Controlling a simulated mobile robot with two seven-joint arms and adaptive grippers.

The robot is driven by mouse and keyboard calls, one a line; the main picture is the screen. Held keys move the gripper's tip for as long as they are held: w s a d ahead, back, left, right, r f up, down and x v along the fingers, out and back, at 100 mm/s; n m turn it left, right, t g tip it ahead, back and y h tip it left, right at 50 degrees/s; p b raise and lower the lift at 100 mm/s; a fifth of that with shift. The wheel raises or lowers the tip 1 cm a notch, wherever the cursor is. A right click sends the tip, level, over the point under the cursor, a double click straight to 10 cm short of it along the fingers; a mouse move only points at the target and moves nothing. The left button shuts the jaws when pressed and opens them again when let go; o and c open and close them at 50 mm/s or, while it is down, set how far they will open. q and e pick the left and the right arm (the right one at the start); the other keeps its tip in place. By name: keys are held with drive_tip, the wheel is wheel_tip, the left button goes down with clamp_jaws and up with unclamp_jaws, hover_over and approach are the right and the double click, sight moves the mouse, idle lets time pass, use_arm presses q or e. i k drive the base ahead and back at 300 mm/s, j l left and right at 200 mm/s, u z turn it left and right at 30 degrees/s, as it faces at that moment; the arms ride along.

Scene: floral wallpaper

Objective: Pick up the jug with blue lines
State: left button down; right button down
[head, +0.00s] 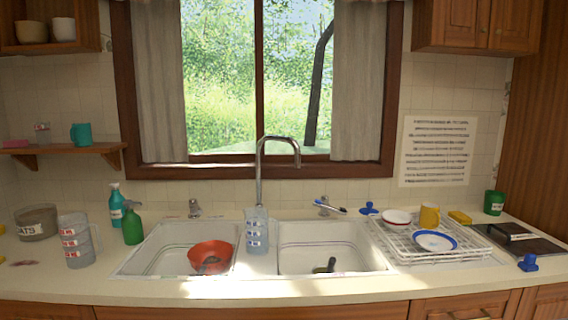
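A translucent jug with blue lines (257,230) stands upright between the two sink basins, just below the tap. A similar jug with red lines (76,241) stands on the counter at the left. Neither of my grippers shows in the head view, so I cannot see where they are or whether they are open.
The left basin (150,258) holds a red bowl (210,257); the right basin (335,256) holds a small dark object. The tall curved tap (259,172) rises behind the blue-lined jug. A white dish rack (405,253) stands at right, green bottles (132,226) at left.

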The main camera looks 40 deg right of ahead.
sight(257, 218)
drive_tip(key=z, duration=1.25)
